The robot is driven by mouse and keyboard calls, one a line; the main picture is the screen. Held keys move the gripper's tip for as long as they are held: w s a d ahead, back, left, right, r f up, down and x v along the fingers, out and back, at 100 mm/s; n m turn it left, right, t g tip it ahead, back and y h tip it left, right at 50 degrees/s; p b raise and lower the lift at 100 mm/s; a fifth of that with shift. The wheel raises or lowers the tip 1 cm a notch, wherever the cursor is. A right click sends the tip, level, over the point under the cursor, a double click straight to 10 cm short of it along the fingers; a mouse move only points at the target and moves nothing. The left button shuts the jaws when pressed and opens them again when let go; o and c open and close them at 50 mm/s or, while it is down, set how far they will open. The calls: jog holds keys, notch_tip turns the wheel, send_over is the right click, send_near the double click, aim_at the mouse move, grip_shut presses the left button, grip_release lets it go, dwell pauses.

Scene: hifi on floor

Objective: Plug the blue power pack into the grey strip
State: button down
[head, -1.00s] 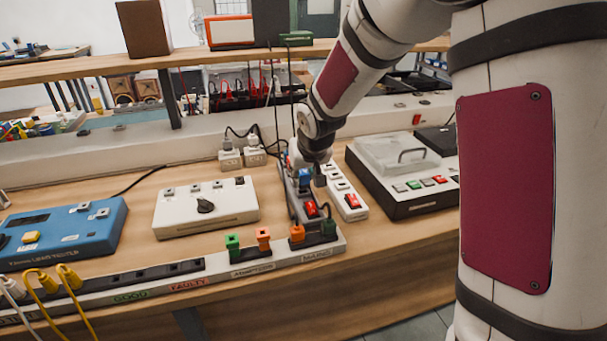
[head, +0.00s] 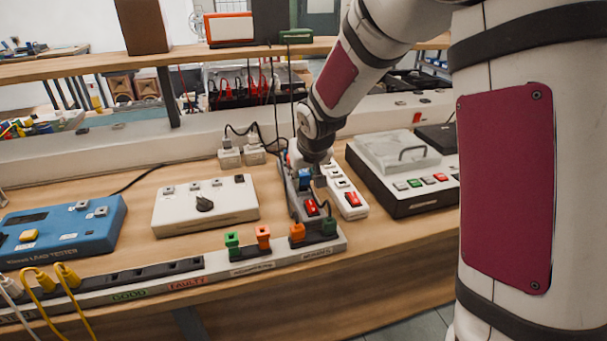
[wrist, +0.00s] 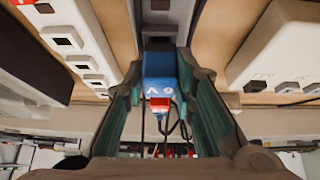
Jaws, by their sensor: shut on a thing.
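The blue power pack (head: 304,181) is at the grey strip (head: 296,204), over its middle part, behind the strip's red switch (head: 311,208). In the wrist view the blue pack (wrist: 160,68) with a red part and white lettering sits between the two dark fingers. My gripper (head: 313,176) is shut on the pack, and its fingertips also show in the wrist view (wrist: 159,78). The grey strip (wrist: 166,20) runs beyond the pack there. The pack's underside and pins are hidden, so I cannot tell whether they are in a socket.
A white strip (head: 345,188) with a red switch lies close on the right. A white box (head: 205,207) with a black knob and a blue tester (head: 62,233) stand left. A black-and-white device (head: 403,172) stands right. Green and orange plugs (head: 263,238) line the front rail.

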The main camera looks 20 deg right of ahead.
jog(key=shift+f+b, duration=0.7)
jog(key=shift+b, duration=0.05)
dwell(2.7)
jog(key=c, duration=1.2)
grip_release()
jog(key=shift+c, duration=0.2)
jog(key=shift+r, duration=0.1)
jog(key=w+p+v, duration=0.1)
jog(key=p+v, duration=0.1)
jog(key=v, duration=0.6)
jog(key=w+r+p+v, duration=0.1)
jog(key=p+v, duration=0.1)
jog(key=v, duration=0.7)
jog(key=shift+w+d+r, duration=0.2)
jog(key=shift+w+r, duration=0.05)
jog(key=shift+w, duration=0.05)
jog(key=shift+p, duration=0.3)
